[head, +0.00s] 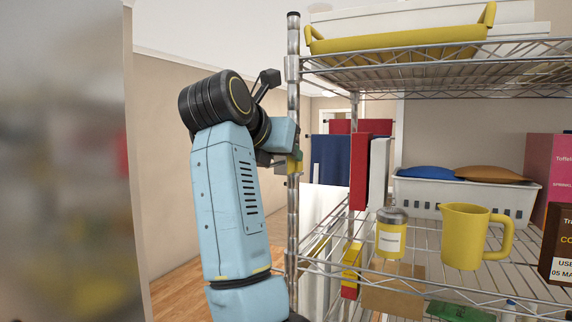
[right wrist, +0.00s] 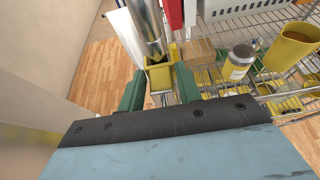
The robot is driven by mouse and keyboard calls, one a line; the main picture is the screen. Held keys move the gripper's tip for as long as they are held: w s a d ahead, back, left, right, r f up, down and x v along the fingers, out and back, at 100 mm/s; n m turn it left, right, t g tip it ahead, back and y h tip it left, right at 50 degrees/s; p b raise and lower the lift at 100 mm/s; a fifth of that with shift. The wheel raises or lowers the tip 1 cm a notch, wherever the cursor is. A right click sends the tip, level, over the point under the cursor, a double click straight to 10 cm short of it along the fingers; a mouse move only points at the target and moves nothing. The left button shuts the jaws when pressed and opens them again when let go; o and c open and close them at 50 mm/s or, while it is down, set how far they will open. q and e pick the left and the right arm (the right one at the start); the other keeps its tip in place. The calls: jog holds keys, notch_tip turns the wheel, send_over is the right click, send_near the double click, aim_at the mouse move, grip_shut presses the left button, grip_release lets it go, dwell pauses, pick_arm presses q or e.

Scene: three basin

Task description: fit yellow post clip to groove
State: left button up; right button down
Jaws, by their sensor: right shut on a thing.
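The yellow post clip (right wrist: 153,80) is at the metal corner post (right wrist: 146,28) of the wire shelf. In the right wrist view it sits around the lower visible part of the post, between my green fingers. In the head view only a small yellow part of the clip (head: 298,163) shows beside the post (head: 293,215). My right gripper (right wrist: 160,90) is shut on the clip; in the head view the gripper (head: 284,158) is partly hidden by my arm. The groove on the post cannot be made out clearly. My left gripper is not in view.
The wire shelf holds a yellow pitcher (head: 464,238), a yellow-labelled jar (head: 391,238), a white basket (head: 465,196) and boxes (head: 556,245). A yellow tray (head: 400,42) is on top. A blurred grey surface (head: 65,160) fills the left. Open floor lies left of the post.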

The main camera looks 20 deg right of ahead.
jog(key=c, duration=0.9)
grip_release()
